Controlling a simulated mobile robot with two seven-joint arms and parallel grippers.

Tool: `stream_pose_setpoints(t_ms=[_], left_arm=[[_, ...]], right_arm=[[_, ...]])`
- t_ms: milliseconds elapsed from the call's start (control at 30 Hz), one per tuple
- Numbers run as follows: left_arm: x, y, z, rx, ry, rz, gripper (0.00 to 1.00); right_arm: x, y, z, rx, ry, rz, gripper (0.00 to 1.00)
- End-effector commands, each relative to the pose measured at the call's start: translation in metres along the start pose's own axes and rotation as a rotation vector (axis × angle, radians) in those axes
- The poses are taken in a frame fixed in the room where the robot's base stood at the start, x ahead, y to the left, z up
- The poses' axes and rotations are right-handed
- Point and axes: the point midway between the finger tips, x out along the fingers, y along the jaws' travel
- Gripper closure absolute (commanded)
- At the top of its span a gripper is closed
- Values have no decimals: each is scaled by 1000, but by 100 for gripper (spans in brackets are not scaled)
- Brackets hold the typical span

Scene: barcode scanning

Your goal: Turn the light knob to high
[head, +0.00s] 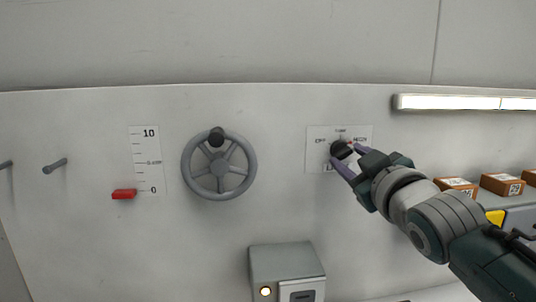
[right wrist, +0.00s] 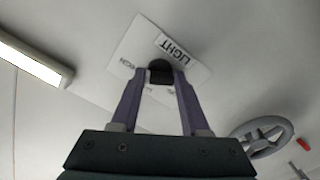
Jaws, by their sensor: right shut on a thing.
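The light knob (head: 341,148) is a small dark round knob on a white label plate (head: 314,132) on the grey wall panel. The plate has small print at its top, left and right; the right word looks like HIGH. A small reddish mark shows at the knob's upper right, but its exact setting is hard to tell. My right gripper (head: 347,155) is shut on the knob, one purple finger on each side. In the right wrist view the knob (right wrist: 160,70) sits between the fingertips, and the plate (right wrist: 132,45) reads LIGHT. My left gripper is not in view.
A handwheel (head: 219,169) and a red slider (head: 124,194) on a scale are to the left. A lit strip lamp (head: 455,102) is at the upper right. A grey box (head: 283,257) with a glowing button is below. Small brown boxes (head: 502,184) stand at the right.

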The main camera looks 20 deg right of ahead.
Motion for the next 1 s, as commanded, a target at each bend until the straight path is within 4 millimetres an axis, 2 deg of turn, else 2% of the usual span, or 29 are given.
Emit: stream_pose_setpoints(t_ms=[600,633,900,1000], left_arm=[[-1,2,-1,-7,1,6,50],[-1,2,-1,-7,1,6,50],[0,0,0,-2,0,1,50],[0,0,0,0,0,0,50]], right_arm=[[0,0,-1,47,2,1,100],[0,0,-1,46,2,1,53],[0,0,0,44,1,0,24],[0,0,0,43,1,0,24]])
